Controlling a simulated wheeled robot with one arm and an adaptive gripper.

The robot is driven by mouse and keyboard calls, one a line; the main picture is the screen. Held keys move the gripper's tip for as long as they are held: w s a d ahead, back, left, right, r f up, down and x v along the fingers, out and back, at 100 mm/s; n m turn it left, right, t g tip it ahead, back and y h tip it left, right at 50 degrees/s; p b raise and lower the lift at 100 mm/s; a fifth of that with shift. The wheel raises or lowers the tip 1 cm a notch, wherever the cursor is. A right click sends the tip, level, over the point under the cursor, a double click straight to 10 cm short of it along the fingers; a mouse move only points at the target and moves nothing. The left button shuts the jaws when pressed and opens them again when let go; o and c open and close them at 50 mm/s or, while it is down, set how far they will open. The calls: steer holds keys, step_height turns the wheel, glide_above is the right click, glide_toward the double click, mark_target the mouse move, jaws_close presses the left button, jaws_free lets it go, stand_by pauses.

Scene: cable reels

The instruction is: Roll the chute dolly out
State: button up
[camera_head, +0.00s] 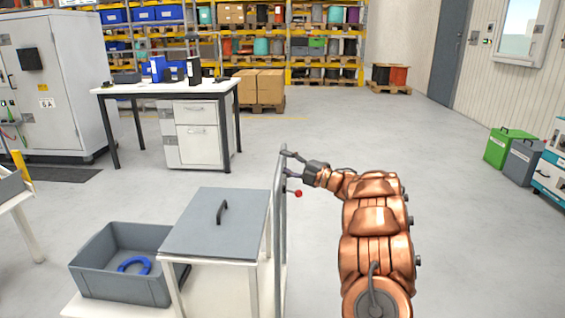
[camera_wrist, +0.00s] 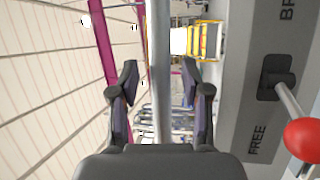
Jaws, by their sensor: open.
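The dolly is a white cart with a grey lid (camera_head: 217,222) that has a black handle on top, at the lower middle of the head view. A grey upright bar (camera_head: 279,215) stands at its right side. My gripper (camera_head: 291,164) is open near the top of that bar. In the wrist view a grey bar (camera_wrist: 160,60) runs between my open fingers (camera_wrist: 159,80), with neither finger seen closed on it. A lever with a red knob (camera_wrist: 304,139) sits on a grey panel (camera_wrist: 245,90) marked "FREE" and "BR…". Its knob is toward the FREE end. The knob also shows in the head view (camera_head: 298,193).
A grey bin (camera_head: 120,285) with a blue ring stands left of the lid. A white desk (camera_head: 165,88) and a grey cabinet (camera_head: 55,85) stand behind left. Green and grey boxes (camera_head: 522,162) stand at right.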

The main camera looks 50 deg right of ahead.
steer(key=v, duration=1)
steer(key=shift+s, duration=0.3)
steer(key=shift+d, duration=0.1)
